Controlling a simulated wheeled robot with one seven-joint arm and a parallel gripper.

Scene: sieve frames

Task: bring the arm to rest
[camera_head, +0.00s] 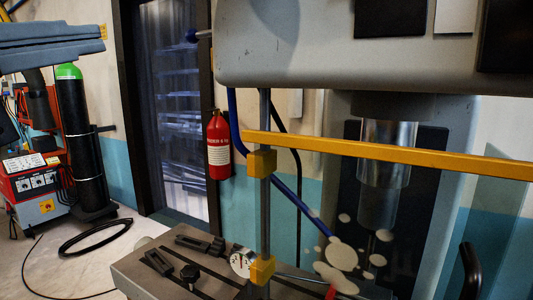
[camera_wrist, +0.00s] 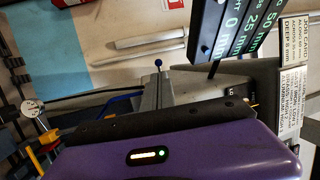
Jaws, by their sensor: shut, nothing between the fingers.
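The purple body of my gripper fills the bottom of the wrist view, with a small lit panel on it. Two grey fingers of my gripper (camera_wrist: 157,92) stand together above its black edge, shut with nothing seen between them. The head view does not show my gripper. There a large grey drilling machine (camera_head: 300,45) stands close on the right, with its metal spindle (camera_head: 386,160) pointing down.
A yellow bar (camera_head: 400,153) crosses before the machine above its slotted table (camera_head: 145,268). A dial gauge (camera_head: 242,262) stands there. A fire extinguisher (camera_head: 219,150), gas cylinder (camera_head: 74,140) and red welder (camera_head: 32,185) are farther back.

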